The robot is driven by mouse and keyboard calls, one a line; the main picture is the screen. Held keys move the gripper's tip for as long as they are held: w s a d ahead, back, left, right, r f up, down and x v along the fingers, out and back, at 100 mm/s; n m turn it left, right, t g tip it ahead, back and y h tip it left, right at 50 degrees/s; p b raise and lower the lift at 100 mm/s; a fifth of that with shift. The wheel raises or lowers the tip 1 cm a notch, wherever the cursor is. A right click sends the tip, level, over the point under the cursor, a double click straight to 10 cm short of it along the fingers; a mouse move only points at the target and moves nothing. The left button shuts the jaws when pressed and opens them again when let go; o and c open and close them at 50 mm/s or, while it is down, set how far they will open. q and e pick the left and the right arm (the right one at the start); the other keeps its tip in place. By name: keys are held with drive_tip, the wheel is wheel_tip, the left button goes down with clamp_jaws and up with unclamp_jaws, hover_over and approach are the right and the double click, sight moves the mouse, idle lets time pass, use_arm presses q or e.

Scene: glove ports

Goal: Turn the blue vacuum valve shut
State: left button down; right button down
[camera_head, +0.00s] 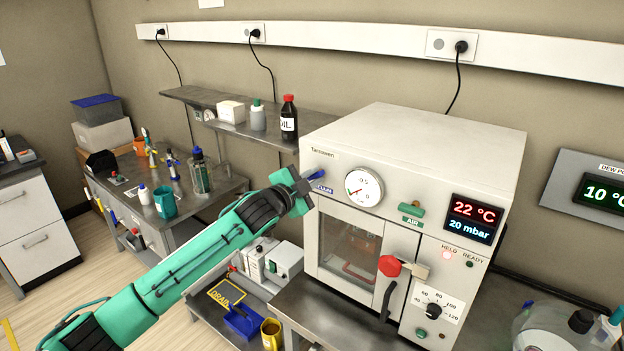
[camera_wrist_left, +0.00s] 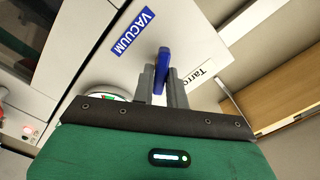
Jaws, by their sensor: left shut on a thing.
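The blue vacuum valve handle (camera_head: 317,175) is at the upper left of the front of the white Tarrowen oven (camera_head: 410,140). It also shows in the left wrist view (camera_wrist_left: 163,60), beside the blue VACUUM label (camera_wrist_left: 133,31). My left gripper (camera_head: 304,184) reaches it from the left. Its two grey fingers are shut on the handle in the left wrist view (camera_wrist_left: 162,82). In the head view the gripper partly hides the valve and its label. My right gripper is in neither view.
Right of the valve are a round gauge (camera_head: 364,188), the green AIR valve (camera_head: 411,210) and a display (camera_head: 472,219) reading 22 °C and 20 mbar. The HELD light (camera_head: 446,255) glows red. Below are the oven door window (camera_head: 347,250) and a red knob (camera_head: 390,266). A shelf with bottles (camera_head: 288,118) stands behind.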

use_arm(q)
drive_tip(key=m, duration=0.4)
drive_tip(key=shift+f+p, duration=0.1)
drive_tip(key=shift+p, duration=0.25)
drive_tip(key=shift+f+m, duration=0.15)
drive_tip(key=shift+m, duration=1.35)
drive_tip(key=c, duration=1.5)
unclamp_jaws()
drive_tip(key=shift+o, duration=0.2)
drive_tip(key=shift+s, duration=0.1)
drive_tip(key=b+v, duration=0.4)
drive_tip(key=v, duration=0.9)
drive_tip(key=shift+s+a, duration=0.25)
drive_tip(key=shift+s, duration=0.05)
